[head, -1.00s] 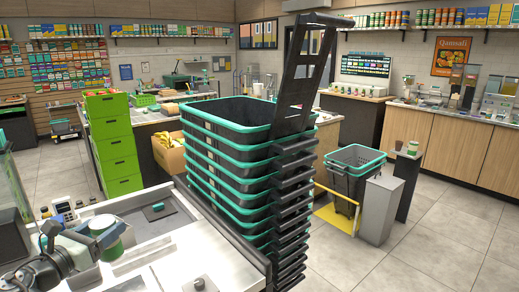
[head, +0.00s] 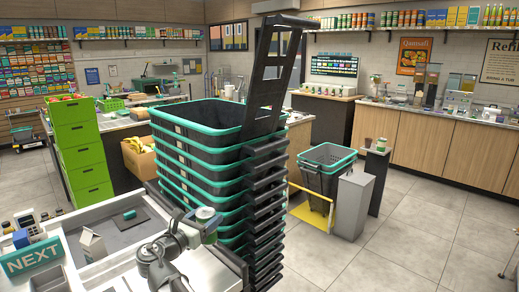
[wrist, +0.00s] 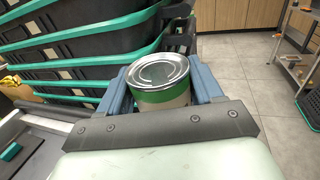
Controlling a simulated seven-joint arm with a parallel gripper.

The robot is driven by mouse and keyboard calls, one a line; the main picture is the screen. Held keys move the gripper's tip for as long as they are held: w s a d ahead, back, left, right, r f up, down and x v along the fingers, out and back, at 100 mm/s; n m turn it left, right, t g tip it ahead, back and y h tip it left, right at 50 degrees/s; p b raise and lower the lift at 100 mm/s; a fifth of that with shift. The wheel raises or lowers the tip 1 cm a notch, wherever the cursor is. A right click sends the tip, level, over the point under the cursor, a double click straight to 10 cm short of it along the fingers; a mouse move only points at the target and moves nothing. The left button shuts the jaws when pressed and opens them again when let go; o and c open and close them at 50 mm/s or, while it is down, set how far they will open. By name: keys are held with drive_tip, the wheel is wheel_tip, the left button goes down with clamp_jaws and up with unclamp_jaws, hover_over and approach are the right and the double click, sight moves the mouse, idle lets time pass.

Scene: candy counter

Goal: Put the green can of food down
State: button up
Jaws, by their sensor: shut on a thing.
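The green can of food (wrist: 160,85) has a silver lid, a green band and a pale lower part. In the wrist view it sits between the blue fingers of my gripper (wrist: 168,95), which are shut on it. My gripper's fingers (head: 208,226) are partly hidden there by the arm and the can. The can's bottom is hidden in the wrist view.
A tall stack of black baskets with teal rims (head: 222,124) stands close beside my gripper. The white counter (head: 108,272) holds a carton (head: 92,244), a dark teal block (head: 129,214) and a NEXT sign (head: 31,258). Open tiled floor (head: 410,240) lies to the right.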

drive_tip(key=w+d+f+n+t+y, duration=0.1)
drive_tip(key=w+d+f, duration=0.25)
drive_tip(key=d, duration=0.55)
drive_tip(key=w+d+f+n+y, duration=0.1)
drive_tip(key=w+d+f+y, duration=0.1)
drive_tip(key=w+d, duration=0.5)
drive_tip(key=w+d+f+n+t+y, duration=0.1)
drive_tip(key=w+d+f, duration=0.15)
drive_tip(key=d, duration=0.95)
drive_tip(key=w+d+r+n+y, duration=0.1)
drive_tip(key=d+r+y, duration=0.3)
drive_tip(key=r, duration=0.4)
drive_tip(key=shift+w+d+r+n, duration=0.2)
drive_tip(key=shift+d+n, duration=0.15)
drive_tip(key=shift+n, duration=0.45)
